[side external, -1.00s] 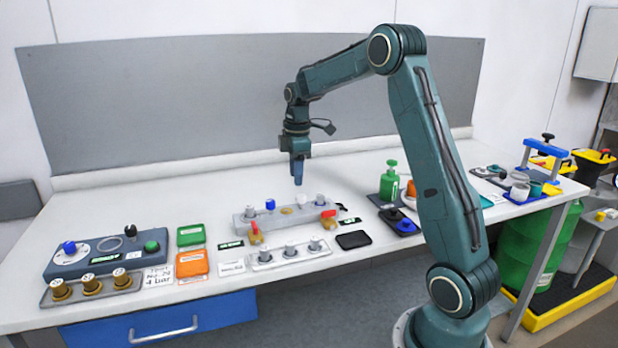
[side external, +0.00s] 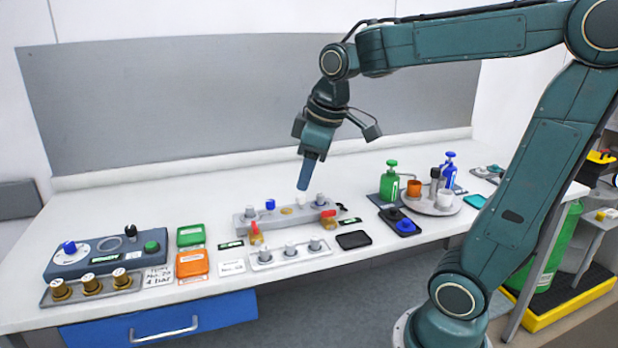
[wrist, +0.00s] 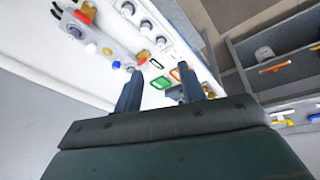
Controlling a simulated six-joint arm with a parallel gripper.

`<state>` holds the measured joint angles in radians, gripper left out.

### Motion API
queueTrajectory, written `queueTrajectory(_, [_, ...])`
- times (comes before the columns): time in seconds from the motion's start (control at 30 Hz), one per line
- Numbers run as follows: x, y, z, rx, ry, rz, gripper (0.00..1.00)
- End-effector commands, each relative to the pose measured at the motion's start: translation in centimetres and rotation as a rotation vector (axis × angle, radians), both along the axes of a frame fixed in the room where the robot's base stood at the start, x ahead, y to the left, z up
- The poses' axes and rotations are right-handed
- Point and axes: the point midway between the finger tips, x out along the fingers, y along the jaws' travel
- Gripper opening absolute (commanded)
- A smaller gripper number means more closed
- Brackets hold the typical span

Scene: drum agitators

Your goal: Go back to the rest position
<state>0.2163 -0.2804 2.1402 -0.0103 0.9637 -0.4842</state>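My gripper (side external: 304,186) hangs in the air above the white bench, just over the grey manifold block (side external: 284,214), tilted a little with its fingertips pointing down. In the wrist view my gripper (wrist: 160,84) shows two dark fingers set apart, with nothing held between them. The manifold block carries a blue cap (side external: 270,204) and several grey and tan fittings, with red-handled valves in front of it. The fingers look clear of the block and its fittings.
A grey tray (side external: 290,254) of fittings lies in front of the block. A control box (side external: 106,250) stands at the left. A green pump bottle (side external: 390,181) and a round tray (side external: 430,207) with cups stand to the right. The air above the bench is free.

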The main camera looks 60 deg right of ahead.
Motion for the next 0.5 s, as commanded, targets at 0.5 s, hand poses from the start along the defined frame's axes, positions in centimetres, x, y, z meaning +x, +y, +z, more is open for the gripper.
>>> queueTrajectory(0.5, [-9.1, 5.4, -1.4, 0.124, -0.154, -0.188, 0.40])
